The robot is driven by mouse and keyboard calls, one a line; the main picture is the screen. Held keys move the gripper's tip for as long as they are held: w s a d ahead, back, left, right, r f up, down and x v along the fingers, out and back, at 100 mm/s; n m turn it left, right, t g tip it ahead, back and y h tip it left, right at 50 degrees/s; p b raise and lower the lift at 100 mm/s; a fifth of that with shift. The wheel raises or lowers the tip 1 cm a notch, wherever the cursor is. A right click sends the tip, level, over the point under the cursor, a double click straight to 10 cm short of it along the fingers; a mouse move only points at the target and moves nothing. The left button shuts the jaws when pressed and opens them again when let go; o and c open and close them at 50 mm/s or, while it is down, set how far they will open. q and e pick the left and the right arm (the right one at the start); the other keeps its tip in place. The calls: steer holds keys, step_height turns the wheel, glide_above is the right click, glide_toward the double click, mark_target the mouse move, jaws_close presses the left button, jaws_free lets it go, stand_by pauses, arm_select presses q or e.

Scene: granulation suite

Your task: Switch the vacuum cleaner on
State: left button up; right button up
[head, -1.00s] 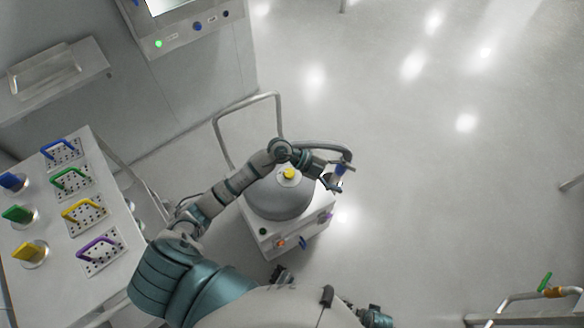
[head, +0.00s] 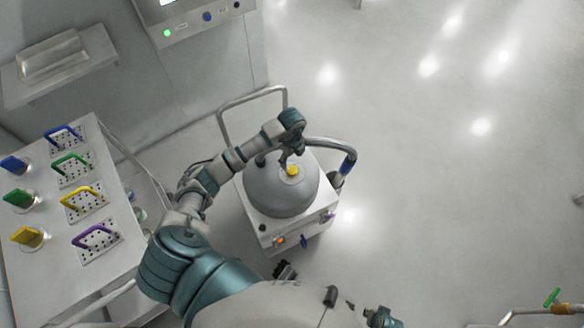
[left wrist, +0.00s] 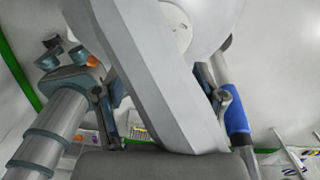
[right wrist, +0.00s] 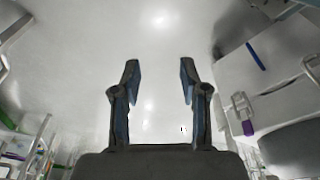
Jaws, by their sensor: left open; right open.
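A hose with a blue cuff (head: 347,165) curves along the cleaner's right side, and a tube handle (head: 250,96) rises behind it. A white table (head: 35,262) with coloured handles stands left. A wall panel (head: 190,30) is behind.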

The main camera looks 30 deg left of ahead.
mark_target(292, 169)
arm_select(q)
steer(key=f, duration=0.4)
steer(key=f+b, duration=0.1)
steer(key=f, duration=0.1)
steer(key=shift+d+f, duration=0.25)
steer(key=shift+d, duration=0.05)
steer(key=shift+a+f, duration=0.15)
steer(key=shift+f, duration=0.2)
steer(key=shift+a+f, duration=0.3)
steer(key=shift+a, duration=0.05)
steer(key=shift+d, duration=0.2)
steer(key=shift+c, duration=1.4)
steer(key=shift+d+r, duration=0.15)
steer(key=shift+d, duration=0.1)
steer(key=c, duration=0.9)
steer(key=shift+o, duration=0.2)
arm_select(e)
steer(key=r, duration=0.4)
steer(key=shift+w+d+r, duration=0.1)
steer(key=shift+d+r, duration=0.05)
steer(key=shift+d, duration=0.05)
